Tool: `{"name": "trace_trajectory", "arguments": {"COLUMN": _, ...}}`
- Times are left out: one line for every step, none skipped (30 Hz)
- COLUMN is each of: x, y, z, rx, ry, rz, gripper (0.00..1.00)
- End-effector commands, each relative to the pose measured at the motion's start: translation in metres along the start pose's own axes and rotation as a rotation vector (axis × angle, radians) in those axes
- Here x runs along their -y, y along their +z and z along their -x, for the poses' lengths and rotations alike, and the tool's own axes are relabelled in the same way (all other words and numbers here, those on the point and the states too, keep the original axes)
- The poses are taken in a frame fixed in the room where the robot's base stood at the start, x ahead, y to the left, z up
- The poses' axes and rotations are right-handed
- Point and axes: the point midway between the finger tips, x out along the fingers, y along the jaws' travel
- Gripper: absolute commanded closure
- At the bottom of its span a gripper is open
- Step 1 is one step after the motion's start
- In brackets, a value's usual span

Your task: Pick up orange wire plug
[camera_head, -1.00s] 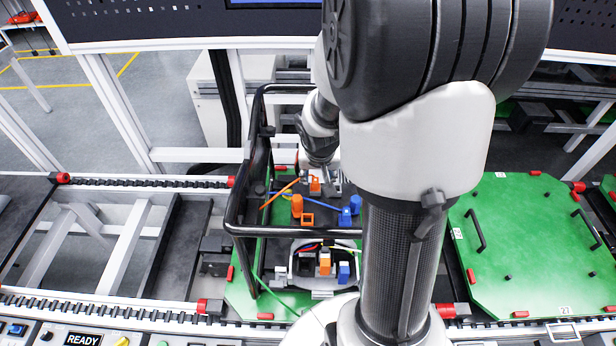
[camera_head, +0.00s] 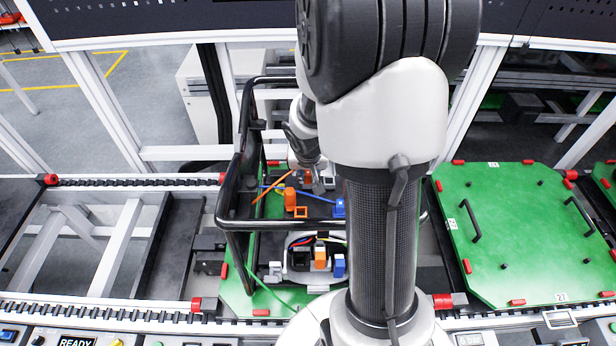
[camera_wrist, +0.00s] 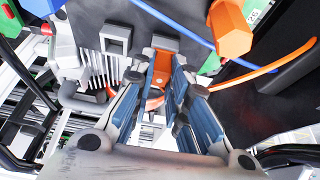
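An orange wire plug (camera_wrist: 162,69) shows between the fingertips of my gripper (camera_wrist: 164,78) in the wrist view. The blue-padded fingers stand on either side of it with a gap between them; contact with the plug is not clear. In the head view this plug (camera_head: 307,176) sits toward the back of the black rack, beside my gripper (camera_head: 317,183), which is partly hidden by my arm. Another orange plug (camera_head: 290,200) with an orange wire stands nearer the front, and it also shows at the upper right of the wrist view (camera_wrist: 229,28).
A black tubular frame (camera_head: 228,205) surrounds the work area on a green pallet (camera_head: 238,298). Blue plugs (camera_head: 339,208) and another orange block (camera_head: 320,258) stand nearby. Blue and orange wires cross near my gripper. A second green pallet (camera_head: 520,220) lies at the right.

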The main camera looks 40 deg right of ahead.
Motion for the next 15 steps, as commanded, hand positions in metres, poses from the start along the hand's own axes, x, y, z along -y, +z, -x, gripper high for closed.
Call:
{"name": "trace_trajectory", "arguments": {"x": 0.0, "y": 0.0, "z": 0.0001, "rx": 0.0, "ry": 0.0, "rz": 0.0, "gripper": 0.91}}
{"name": "trace_trajectory", "arguments": {"x": 0.0, "y": 0.0, "z": 0.0001, "rx": 0.0, "ry": 0.0, "rz": 0.0, "gripper": 0.93}}
{"name": "trace_trajectory", "arguments": {"x": 0.0, "y": 0.0, "z": 0.0001, "rx": 0.0, "ry": 0.0, "rz": 0.0, "gripper": 0.95}}
{"name": "trace_trajectory", "arguments": {"x": 0.0, "y": 0.0, "z": 0.0001, "rx": 0.0, "ry": 0.0, "rz": 0.0, "gripper": 0.97}}
{"name": "trace_trajectory", "arguments": {"x": 0.0, "y": 0.0, "z": 0.0001, "rx": 0.0, "ry": 0.0, "rz": 0.0, "gripper": 0.99}}
{"name": "trace_trajectory", "arguments": {"x": 0.0, "y": 0.0, "z": 0.0001, "rx": 0.0, "ry": 0.0, "rz": 0.0, "gripper": 1.0}}
{"name": "trace_trajectory", "arguments": {"x": 0.0, "y": 0.0, "z": 0.0001, "rx": 0.0, "ry": 0.0, "rz": 0.0, "gripper": 1.0}}
{"name": "trace_trajectory", "arguments": {"x": 0.0, "y": 0.0, "z": 0.0001, "rx": 0.0, "ry": 0.0, "rz": 0.0, "gripper": 1.0}}
{"name": "trace_trajectory", "arguments": {"x": 0.0, "y": 0.0, "z": 0.0001, "rx": 0.0, "ry": 0.0, "rz": 0.0, "gripper": 1.0}}
{"name": "trace_trajectory", "arguments": {"x": 0.0, "y": 0.0, "z": 0.0001, "rx": 0.0, "ry": 0.0, "rz": 0.0, "gripper": 1.0}}
{"name": "trace_trajectory", "arguments": {"x": 0.0, "y": 0.0, "z": 0.0001, "rx": 0.0, "ry": 0.0, "rz": 0.0, "gripper": 1.0}}
{"name": "trace_trajectory", "arguments": {"x": 0.0, "y": -0.0002, "z": 0.0004, "rx": 0.0, "ry": 0.0, "rz": 0.0, "gripper": 1.0}}
{"name": "trace_trajectory", "arguments": {"x": 0.0, "y": -0.0004, "z": 0.0009, "rx": 0.0, "ry": 0.0, "rz": 0.0, "gripper": 1.0}}
{"name": "trace_trajectory", "arguments": {"x": 0.0, "y": -0.0008, "z": 0.0017, "rx": -0.001, "ry": 0.0, "rz": 0.0, "gripper": 1.0}}
{"name": "trace_trajectory", "arguments": {"x": 0.0, "y": -0.0016, "z": 0.0034, "rx": -0.001, "ry": 0.0, "rz": 0.0, "gripper": 1.0}}
